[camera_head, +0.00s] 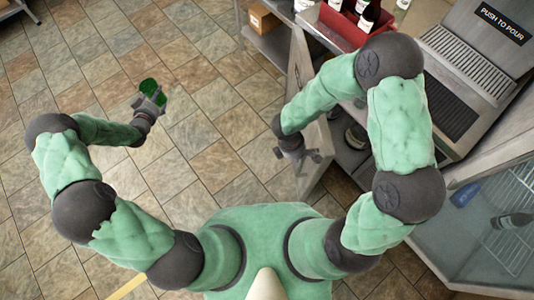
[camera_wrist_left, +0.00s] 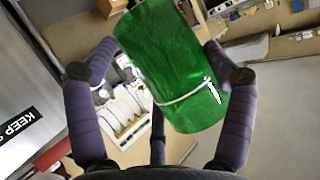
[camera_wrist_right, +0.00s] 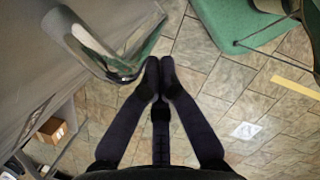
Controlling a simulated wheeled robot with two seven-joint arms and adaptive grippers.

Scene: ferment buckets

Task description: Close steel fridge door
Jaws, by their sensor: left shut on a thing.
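A grey steel door (camera_head: 318,138) stands open at the low counter unit in the head view, with dark bottles (camera_head: 357,136) on the shelf behind it. My right gripper (camera_head: 306,156) is beside this door, on its floor side. In the right wrist view its fingertips (camera_wrist_right: 160,66) are together with nothing visible between them. A grey panel edge (camera_wrist_right: 122,76) lies just left of them; I cannot tell whether they touch. My left gripper (camera_head: 152,98) is far from the door, over open floor. It is shut on a green cylinder (camera_wrist_left: 170,65), tilted between its fingers.
A red crate with bottles (camera_head: 345,22) stands on the counter above. A steel dispenser marked "PUSH TO POUR" (camera_head: 495,28) is at upper right. A glass-fronted cabinet (camera_head: 500,225) with bottles is at right. A cardboard box (camera_head: 263,18) sits on a shelf. The tiled floor at left is clear.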

